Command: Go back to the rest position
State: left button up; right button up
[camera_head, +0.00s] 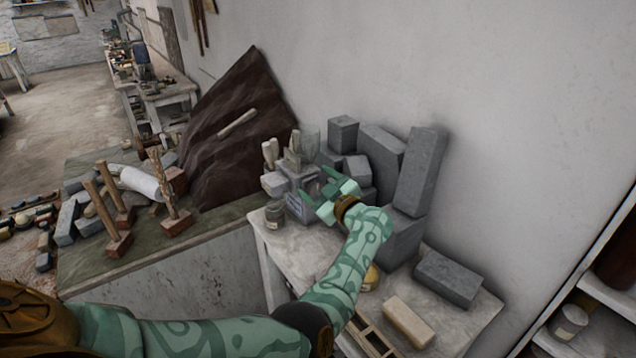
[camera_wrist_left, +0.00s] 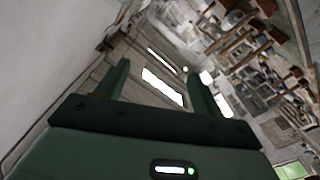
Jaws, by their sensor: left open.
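My left arm, teal with darker swirls, reaches in from the bottom left over the pale stone table. My left gripper (camera_head: 319,188) is open and empty, in front of the grey blocks at the table's back. How close its fingers are to the blocks behind them is hard to tell. In the left wrist view the gripper (camera_wrist_left: 158,74) shows two dark green fingers spread apart with nothing between them. Behind them are the ceiling with bright openings and a tilted view of the room. My right gripper is in neither view.
Grey blocks (camera_head: 421,172) lean on the wall behind the pale table (camera_head: 462,325). A dark block (camera_head: 447,278), a beige block (camera_head: 408,321) and a wooden frame lie nearer. Wooden mallets (camera_head: 108,215) stand on the left bench. White shelves (camera_head: 612,292) are at right.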

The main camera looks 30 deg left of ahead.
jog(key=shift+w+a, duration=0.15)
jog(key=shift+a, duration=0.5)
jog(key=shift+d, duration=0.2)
